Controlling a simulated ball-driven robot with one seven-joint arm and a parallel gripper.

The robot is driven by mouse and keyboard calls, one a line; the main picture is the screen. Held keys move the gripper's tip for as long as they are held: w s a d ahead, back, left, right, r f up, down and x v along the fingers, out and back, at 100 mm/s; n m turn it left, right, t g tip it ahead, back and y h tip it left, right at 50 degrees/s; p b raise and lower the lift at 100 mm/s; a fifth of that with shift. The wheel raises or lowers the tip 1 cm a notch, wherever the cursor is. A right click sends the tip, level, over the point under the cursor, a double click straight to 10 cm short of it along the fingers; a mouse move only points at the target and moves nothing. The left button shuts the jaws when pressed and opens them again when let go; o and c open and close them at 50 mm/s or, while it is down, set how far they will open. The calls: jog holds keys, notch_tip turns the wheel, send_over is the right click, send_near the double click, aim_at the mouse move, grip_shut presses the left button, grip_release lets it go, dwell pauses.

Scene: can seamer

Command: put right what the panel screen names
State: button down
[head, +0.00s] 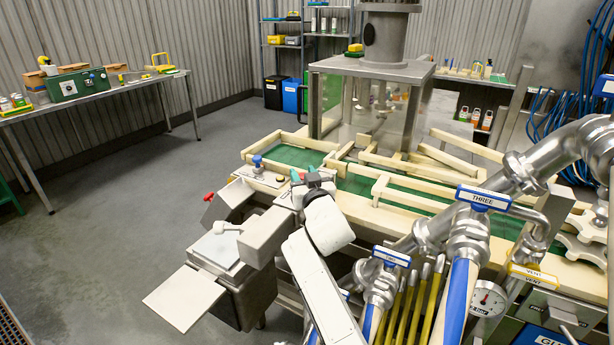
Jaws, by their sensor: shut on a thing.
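My gripper (302,178) is at the near edge of the can seamer (388,68), beside the machine's front deck. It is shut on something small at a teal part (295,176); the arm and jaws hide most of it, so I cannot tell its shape. A blue knob (257,160) stands on the deck to the left of my gripper. A red knob (208,196) is further left and nearer. No readable panel screen shows; a tilted grey box (223,200) stands at the machine's left front.
Valves with blue handles, one marked THREE (483,198), a yellow-handled VENT valve (533,278) and a gauge (487,299) crowd the right front. Pale guide rails border the green conveyor (298,156). A table (110,91) stands far left; the grey floor between is clear.

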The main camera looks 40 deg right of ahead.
jog(key=c, duration=0.8)
grip_release()
jog(key=b+v, duration=0.1)
jog(key=v, duration=0.9)
jog(key=shift+s+a, duration=0.2)
jog(key=shift+s, duration=0.15)
